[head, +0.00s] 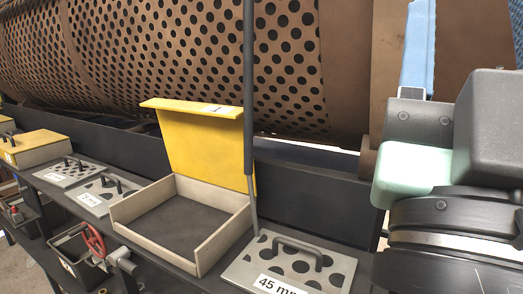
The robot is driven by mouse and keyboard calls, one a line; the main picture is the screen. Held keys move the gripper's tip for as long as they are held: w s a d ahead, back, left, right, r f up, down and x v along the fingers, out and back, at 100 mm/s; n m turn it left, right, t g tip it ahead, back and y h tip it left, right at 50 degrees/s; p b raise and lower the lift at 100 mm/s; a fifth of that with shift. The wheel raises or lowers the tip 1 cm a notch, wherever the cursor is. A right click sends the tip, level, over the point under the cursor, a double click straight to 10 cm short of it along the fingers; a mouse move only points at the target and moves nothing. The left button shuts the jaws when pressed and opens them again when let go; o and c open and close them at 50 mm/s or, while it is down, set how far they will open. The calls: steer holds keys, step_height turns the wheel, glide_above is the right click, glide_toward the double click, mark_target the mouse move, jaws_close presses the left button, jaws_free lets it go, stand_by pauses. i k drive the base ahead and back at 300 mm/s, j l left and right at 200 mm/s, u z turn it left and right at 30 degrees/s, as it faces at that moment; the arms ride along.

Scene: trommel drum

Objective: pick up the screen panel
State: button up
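A grey screen panel (290,268) with large dark round holes lies flat at the bottom centre, on a dark ledge. It has a raised grey handle (298,247) and a white label that appears to read "45 mm", cut off by my arm or the frame edge at its lower side. Two smaller grey panels with dark upright handles lie farther left, one panel (68,173) behind the other panel (103,196). My arm's links fill the right side. My gripper is not visible.
An open, empty tray (180,222) with a raised yellow lid (203,140) stands left of the labelled panel. A thin dark pole (248,90) rises between them. A yellow-lidded box (32,148) is far left. A red valve wheel (94,240) is below. The perforated drum (180,50) spans the back.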

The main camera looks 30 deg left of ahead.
mark_target(65, 175)
steer(key=u, duration=1.9)
steer(key=k+j, duration=0.05)
